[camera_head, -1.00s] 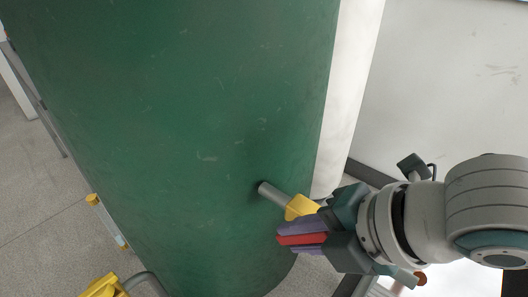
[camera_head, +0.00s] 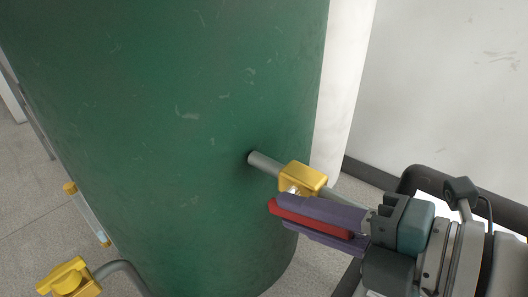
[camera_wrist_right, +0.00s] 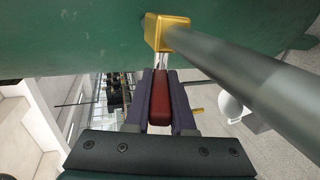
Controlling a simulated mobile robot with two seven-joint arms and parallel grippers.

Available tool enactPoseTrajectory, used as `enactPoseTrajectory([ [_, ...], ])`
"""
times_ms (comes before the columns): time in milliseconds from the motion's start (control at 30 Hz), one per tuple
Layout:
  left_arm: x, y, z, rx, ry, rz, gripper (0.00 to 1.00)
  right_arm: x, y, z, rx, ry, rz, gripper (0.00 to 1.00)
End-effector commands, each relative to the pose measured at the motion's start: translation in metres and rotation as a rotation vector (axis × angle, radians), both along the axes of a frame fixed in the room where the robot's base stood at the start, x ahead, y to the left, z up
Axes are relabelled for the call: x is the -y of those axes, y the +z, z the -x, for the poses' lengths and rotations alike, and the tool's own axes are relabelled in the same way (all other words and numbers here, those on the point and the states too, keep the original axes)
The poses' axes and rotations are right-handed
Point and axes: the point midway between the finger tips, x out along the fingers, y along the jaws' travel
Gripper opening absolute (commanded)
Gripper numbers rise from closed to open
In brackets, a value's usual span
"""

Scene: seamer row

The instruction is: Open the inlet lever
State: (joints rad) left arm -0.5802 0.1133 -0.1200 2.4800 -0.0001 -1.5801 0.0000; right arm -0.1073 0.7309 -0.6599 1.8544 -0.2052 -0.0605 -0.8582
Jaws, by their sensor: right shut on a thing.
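The inlet valve is a yellow block (camera_head: 303,178) on a grey pipe (camera_head: 265,163) that sticks out of the green tank (camera_head: 190,110). Its red lever (camera_head: 310,219) lies just below the pipe in the head view, looking roughly in line with it. In the right wrist view the red lever (camera_wrist_right: 159,103) hangs on a bright metal stem from the yellow block (camera_wrist_right: 166,32). My right gripper (camera_head: 285,210) is shut on the red lever, with a purple finger on each side. My left gripper is not in view.
Another yellow fitting (camera_head: 70,277) on a bent grey pipe stands at the lower left. A gauge-like tube with yellow ends (camera_head: 88,213) runs along the tank's left side. A white wall (camera_head: 440,90) is behind on the right. The grey floor (camera_head: 30,190) is open at the left.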

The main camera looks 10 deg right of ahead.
Motion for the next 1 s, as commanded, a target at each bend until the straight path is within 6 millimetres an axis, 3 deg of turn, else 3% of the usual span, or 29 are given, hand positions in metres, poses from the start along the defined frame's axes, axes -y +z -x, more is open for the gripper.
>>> enactPoseTrajectory([
  [367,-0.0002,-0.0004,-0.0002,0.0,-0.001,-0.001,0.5,0.0005,-0.0012,0.0,-0.002,-0.003,0.0,0.0],
  [400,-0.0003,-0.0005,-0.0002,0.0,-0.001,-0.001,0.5,0.0006,-0.0012,-0.0001,-0.002,-0.003,0.0,0.27],
  [633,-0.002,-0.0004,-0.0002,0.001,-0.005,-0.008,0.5,0.0004,-0.0007,-0.0002,0.0,-0.002,0.0,0.53],
  [1000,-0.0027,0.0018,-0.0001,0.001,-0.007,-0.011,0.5,0.0045,0.0018,0.0054,-0.001,-0.002,-0.001,0.53],
])
